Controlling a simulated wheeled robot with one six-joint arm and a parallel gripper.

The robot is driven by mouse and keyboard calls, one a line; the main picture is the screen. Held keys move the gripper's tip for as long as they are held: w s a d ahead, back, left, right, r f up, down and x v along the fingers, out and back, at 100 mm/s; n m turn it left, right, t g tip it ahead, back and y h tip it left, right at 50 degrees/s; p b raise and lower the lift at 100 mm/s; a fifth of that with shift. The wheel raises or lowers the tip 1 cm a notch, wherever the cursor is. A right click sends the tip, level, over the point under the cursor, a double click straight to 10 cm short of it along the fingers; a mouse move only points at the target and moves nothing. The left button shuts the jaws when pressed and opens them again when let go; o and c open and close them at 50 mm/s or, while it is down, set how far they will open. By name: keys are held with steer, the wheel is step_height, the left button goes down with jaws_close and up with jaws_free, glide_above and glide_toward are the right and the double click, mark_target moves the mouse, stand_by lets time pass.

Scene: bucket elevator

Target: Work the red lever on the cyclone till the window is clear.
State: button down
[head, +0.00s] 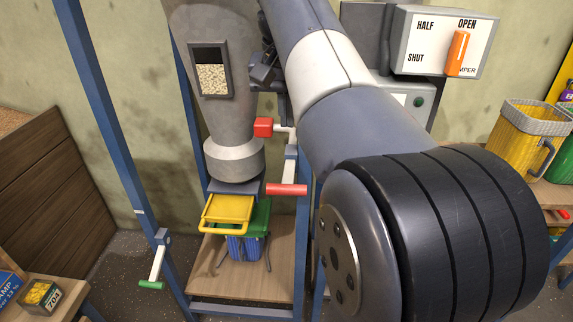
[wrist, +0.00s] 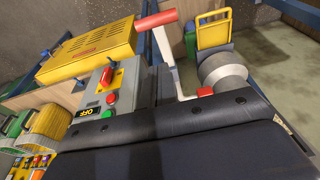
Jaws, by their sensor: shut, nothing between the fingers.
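The cyclone (head: 226,122) is a grey cone-bottomed vessel at the upper left of the head view. Its window (head: 211,78) shows speckled pale grains in the lower part and dark above. The red lever (head: 287,189) has a red bar handle on a white arm, to the right below the cone. It also shows at the top of the wrist view (wrist: 156,19), which looks upside down. A red block (head: 263,127) on a white arm sits beside the cone, close to its wall. My gripper's fingers are not seen. A dark part of my own body fills the wrist view's bottom.
A yellow slide tray (head: 226,211) sits under the cyclone. Blue frame posts (head: 112,130) stand around it. A green-handled lever (head: 151,284) is at lower left. At right are the damper box (head: 440,38) with its orange handle at OPEN and a yellow bin (head: 510,146).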

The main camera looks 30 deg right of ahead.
stand_by(0.3)
glide_above(288, 184)
step_height(288, 184, down, 12)
steer(key=shift+a+f, duration=0.1)
steer(key=shift+s+a+f, duration=0.1)
steer(key=shift+s+f, duration=0.05)
steer(key=shift+f, duration=0.6)
steer(key=shift+f, duration=0.15)
